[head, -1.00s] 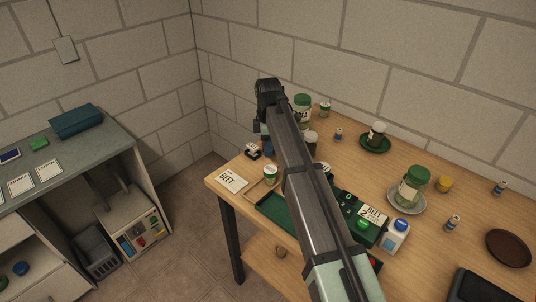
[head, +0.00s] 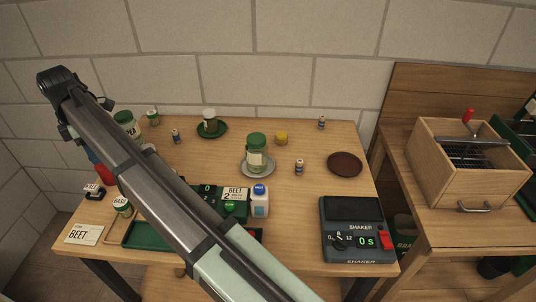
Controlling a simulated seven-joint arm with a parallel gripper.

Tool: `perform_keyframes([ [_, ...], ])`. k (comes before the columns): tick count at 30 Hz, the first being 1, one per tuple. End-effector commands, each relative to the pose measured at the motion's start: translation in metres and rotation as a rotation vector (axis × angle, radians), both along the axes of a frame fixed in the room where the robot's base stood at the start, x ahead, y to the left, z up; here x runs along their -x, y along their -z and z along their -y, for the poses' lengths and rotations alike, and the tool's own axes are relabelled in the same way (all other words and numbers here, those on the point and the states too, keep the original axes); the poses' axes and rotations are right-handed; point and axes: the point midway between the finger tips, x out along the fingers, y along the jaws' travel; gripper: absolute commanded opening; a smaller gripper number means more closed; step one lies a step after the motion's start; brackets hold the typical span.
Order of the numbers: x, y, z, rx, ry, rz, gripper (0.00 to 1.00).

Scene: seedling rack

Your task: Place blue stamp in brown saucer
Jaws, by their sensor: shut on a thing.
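The brown saucer (head: 344,164) lies flat and empty near the table's right end in the head view. My arm crosses the picture from the bottom middle to the upper left, and its bend stands above the table's left end. My gripper's fingers do not show, and neither does anything they may hold. A blue patch shows beside a red thing at the table's left end, partly behind my arm; I cannot tell whether the blue is the stamp.
A green saucer (head: 221,133) and a pale saucer (head: 244,170) hold jars. A shaker (head: 352,228) fills the front right.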

Motion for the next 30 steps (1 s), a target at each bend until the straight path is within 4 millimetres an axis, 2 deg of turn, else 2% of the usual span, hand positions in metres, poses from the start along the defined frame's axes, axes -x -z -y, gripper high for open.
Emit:
perform_keyframes([
  [1,-0.009,0.003,0.012,0.003,0.024,0.0,0.1],
  [8,-0.044,0.003,0.053,0.001,0.121,0.0,0.1],
  [11,-0.065,0.003,0.08,0.001,0.182,0.0,0.1],
  [21,-0.131,0.002,0.19,0.0,0.421,0.0,0.1],
  [30,-0.174,0.001,0.292,0.0,0.633,0.0,0.1],
])
